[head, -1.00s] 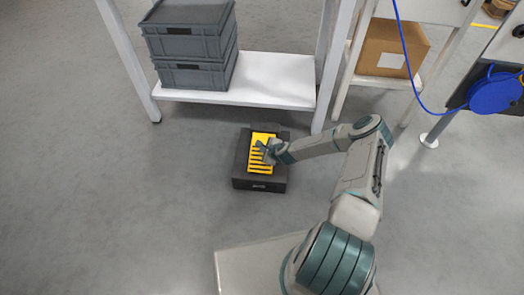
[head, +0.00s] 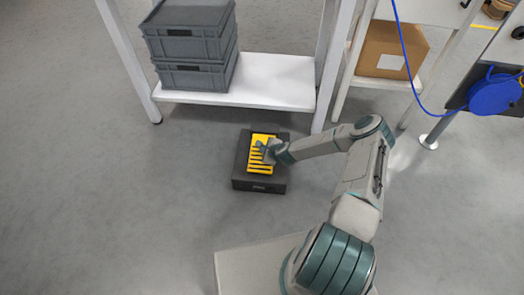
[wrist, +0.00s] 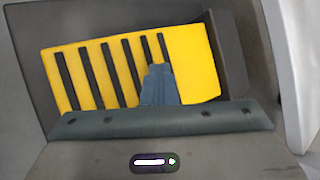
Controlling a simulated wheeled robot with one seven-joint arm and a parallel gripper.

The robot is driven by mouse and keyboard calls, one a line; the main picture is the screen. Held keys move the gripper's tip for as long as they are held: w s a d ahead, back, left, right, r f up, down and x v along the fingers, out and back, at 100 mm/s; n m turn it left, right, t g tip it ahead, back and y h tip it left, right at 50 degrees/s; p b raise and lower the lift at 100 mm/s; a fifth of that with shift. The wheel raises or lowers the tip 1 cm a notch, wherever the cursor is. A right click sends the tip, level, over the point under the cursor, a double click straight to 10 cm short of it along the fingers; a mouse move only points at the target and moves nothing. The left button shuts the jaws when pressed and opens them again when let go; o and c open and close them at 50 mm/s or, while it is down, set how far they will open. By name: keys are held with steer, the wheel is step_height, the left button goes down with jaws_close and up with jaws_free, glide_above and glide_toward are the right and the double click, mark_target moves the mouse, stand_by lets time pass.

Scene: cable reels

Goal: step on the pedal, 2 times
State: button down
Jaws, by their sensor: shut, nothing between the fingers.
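The pedal is a yellow ribbed plate (head: 259,160) set in a dark grey housing (head: 242,184) on the floor. In the wrist view the yellow plate (wrist: 90,72) fills the middle, with dark slots across it and the housing wall (wrist: 235,55) around it. My gripper (head: 266,148) is over the right part of the plate. In the wrist view my gripper (wrist: 158,72) is shut and empty, its fingertips over the plate near its solid yellow end. I cannot tell for certain whether the tips touch the plate.
A white shelf (head: 270,82) with stacked grey crates (head: 192,45) stands behind the pedal. A cardboard box (head: 390,50) is on another stand to the right. A blue cable reel (head: 494,94) hangs at the far right. The floor left of the pedal is clear.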

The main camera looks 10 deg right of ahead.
steer(key=shift+r+p, duration=0.45)
steer(key=shift+r, duration=0.5)
step_height(320, 180, up, 5)
steer(key=p, duration=0.3)
stand_by(0.6)
